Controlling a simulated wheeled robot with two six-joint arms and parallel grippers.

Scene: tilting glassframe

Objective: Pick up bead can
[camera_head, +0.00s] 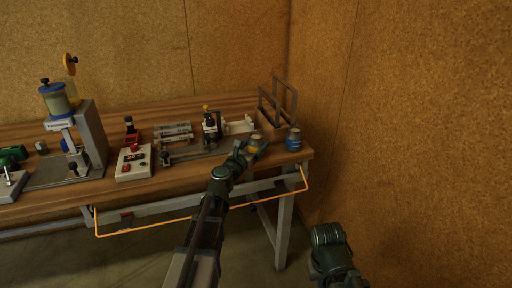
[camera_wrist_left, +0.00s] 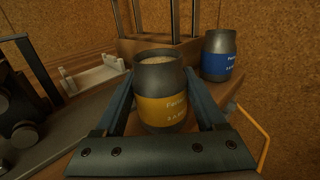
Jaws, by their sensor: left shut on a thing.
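The bead can, a dark can with a yellow band and pale grainy contents, stands upright between my left gripper's fingers in the left wrist view (camera_wrist_left: 162,108). My left gripper (camera_wrist_left: 160,92) is shut on its sides. In the head view the can (camera_head: 257,141) shows small near the bench's right end, with the left gripper (camera_head: 254,146) at it. I cannot tell whether the can's base touches the bench. A similar can with a blue band (camera_wrist_left: 218,56) stands to its right.
The blue-banded can (camera_head: 293,139) stands near the right corner of the wooden bench (camera_head: 308,153). A metal frame (camera_head: 285,100) rises behind both cans. A white tray (camera_head: 239,126) and clamp devices (camera_head: 190,147) lie to the left. An orange rail (camera_head: 165,229) runs along the front.

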